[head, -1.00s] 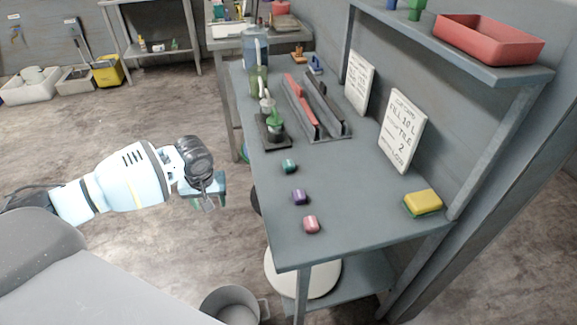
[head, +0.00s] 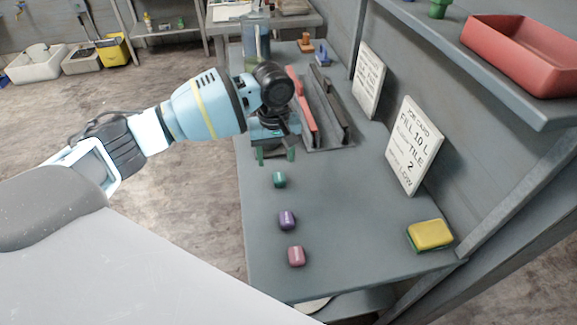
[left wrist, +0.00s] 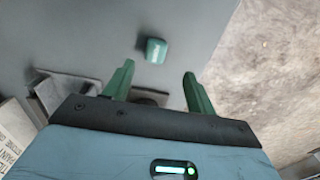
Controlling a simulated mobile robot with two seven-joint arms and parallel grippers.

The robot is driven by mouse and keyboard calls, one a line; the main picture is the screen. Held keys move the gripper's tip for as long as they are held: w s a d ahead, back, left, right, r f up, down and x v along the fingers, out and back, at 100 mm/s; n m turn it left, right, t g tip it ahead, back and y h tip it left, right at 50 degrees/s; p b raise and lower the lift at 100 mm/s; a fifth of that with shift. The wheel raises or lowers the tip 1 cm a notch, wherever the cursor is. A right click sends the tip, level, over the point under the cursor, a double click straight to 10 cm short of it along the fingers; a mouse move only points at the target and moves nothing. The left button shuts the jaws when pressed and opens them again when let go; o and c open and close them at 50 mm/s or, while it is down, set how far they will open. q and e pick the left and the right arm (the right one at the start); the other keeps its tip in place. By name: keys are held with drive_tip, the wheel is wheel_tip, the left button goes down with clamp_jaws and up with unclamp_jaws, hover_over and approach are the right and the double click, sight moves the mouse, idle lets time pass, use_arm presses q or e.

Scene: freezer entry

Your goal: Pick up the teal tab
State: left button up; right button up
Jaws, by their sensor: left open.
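The teal tab (head: 279,179) is a small rounded block lying on the grey workbench (head: 340,245), in line with a purple tab (head: 287,220) and a pink tab (head: 296,256). My left gripper (head: 275,155) is above the bench, just beyond the teal tab in the head view, with its green fingers apart and empty. My right gripper is in neither view.
A rack with red and dark bars (head: 325,110) stands behind my left gripper. A yellow sponge (head: 430,235) lies at the right, near an upright card (head: 408,146). A shelf with a red tray (head: 520,55) overhangs the right side. The bench middle is clear.

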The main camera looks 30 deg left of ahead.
sight(279, 176)
use_arm(q)
drive_tip(key=shift+w+d, duration=0.1)
drive_tip(key=shift+w, duration=0.15)
drive_tip(key=shift+s, duration=0.1)
drive_tip(key=shift+s+f, duration=0.3)
drive_tip(key=shift+s, duration=0.1)
drive_tip(key=shift+w+f, duration=0.15)
drive_tip(key=shift+f, duration=0.85)
drive_tip(key=f, duration=0.3)
drive_tip(key=f+b, duration=0.1)
drive_tip(key=f, duration=0.1)
drive_tip(key=shift+w+d, duration=0.15)
drive_tip(key=shift+w, duration=0.2)
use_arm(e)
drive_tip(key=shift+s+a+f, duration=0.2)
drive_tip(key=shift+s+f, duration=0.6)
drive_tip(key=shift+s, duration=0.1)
